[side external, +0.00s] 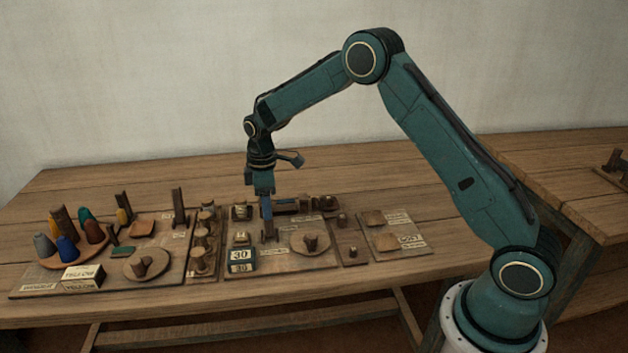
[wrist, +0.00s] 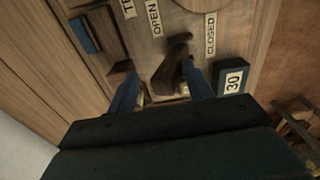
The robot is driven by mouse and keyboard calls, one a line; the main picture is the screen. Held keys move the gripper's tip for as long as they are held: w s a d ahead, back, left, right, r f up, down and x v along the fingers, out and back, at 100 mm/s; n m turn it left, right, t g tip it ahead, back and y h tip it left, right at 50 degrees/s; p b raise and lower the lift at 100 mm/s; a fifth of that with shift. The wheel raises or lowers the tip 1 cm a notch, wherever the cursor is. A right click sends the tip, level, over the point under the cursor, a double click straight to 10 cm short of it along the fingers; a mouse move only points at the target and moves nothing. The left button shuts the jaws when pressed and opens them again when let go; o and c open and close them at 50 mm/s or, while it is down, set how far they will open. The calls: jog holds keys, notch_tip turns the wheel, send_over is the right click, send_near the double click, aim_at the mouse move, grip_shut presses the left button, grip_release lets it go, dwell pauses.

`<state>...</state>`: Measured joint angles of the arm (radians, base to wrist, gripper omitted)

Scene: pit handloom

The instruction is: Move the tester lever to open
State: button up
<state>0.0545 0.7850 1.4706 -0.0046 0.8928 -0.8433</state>
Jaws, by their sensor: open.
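The tester lever (wrist: 172,66) is a dark brown upright piece in the wrist view, near the labels OPEN (wrist: 153,18) and CLOSED (wrist: 210,34). I cannot tell exactly which label it points to. My gripper (wrist: 160,72) is open, its two blue fingers on either side of the lever. Contact between the fingers and the lever cannot be made out. In the side external view, my gripper (side external: 266,210) points straight down, its fingers just above the lever (side external: 270,231) on the middle board. The lever's base is partly hidden in the wrist view.
A block marked 30 (side external: 240,256) stands close by; it shows right of the fingers in the wrist view (wrist: 233,81). A round disc with a knob (side external: 310,242) lies to the right. Colored cones (side external: 67,249) crowd the left board. The table front is clear.

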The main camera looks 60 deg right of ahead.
jog(key=shift+w+d+f, duration=0.15)
jog(key=shift+d+f, duration=0.05)
jog(key=shift+d, duration=0.2)
jog(key=shift+s+a, duration=0.3)
dwell(0.4)
jog(key=shift+o, duration=0.8)
jog(key=shift+r, duration=0.1)
jog(key=shift+a+r, duration=0.2)
jog(key=shift+r, duration=3.05)
